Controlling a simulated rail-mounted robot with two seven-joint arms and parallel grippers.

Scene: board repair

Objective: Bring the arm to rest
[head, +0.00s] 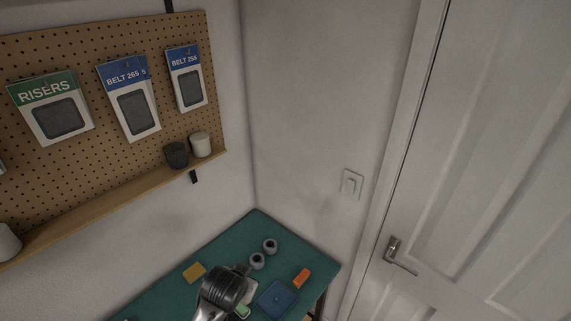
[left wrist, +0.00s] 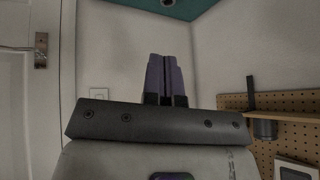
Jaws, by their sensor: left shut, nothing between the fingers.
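My left gripper (left wrist: 166,80) shows in the left wrist view with its two purple-grey fingers together, shut and empty. Nothing touches the fingertips; the wall is behind them. In the head view a dark ribbed part of my arm (head: 222,289) covers part of the green table top (head: 230,238), and the gripper itself cannot be made out there. My right gripper is in neither view.
Two grey round pieces (head: 263,253), a yellow piece (head: 194,272), an orange block (head: 301,278) and a blue tray (head: 277,300) are on the table. A pegboard (head: 105,40) with hanging packets and a shelf (head: 120,202) is left; a door (head: 490,130) is right.

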